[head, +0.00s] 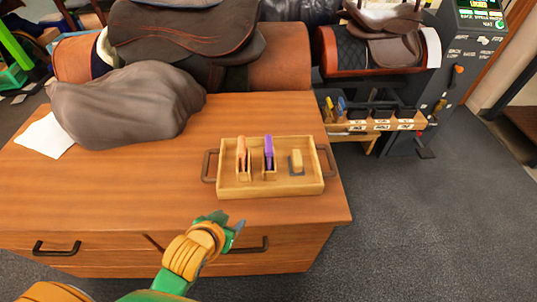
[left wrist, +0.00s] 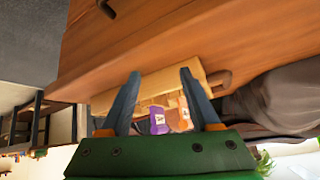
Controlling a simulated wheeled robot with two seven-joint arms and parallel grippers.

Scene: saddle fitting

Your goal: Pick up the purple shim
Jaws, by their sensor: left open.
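The purple shim (head: 268,150) stands upright in the middle of a wooden tray (head: 270,190) on the wooden cabinet top. It also shows in the left wrist view (left wrist: 158,123), framed between the fingers but well beyond them. My left gripper (head: 229,222) is open and empty, at the front edge of the cabinet top, in front of and left of the tray in the head view. Its two dark fingers show apart in the left wrist view (left wrist: 160,85). My right gripper is not in view.
An orange shim (head: 242,155) stands left of the purple one, and a tan block (head: 296,160) sits to its right. The tray has dark side handles. A brown covered bundle (head: 128,105) and white paper (head: 46,137) lie left. Saddles stand behind. The cabinet top before the tray is clear.

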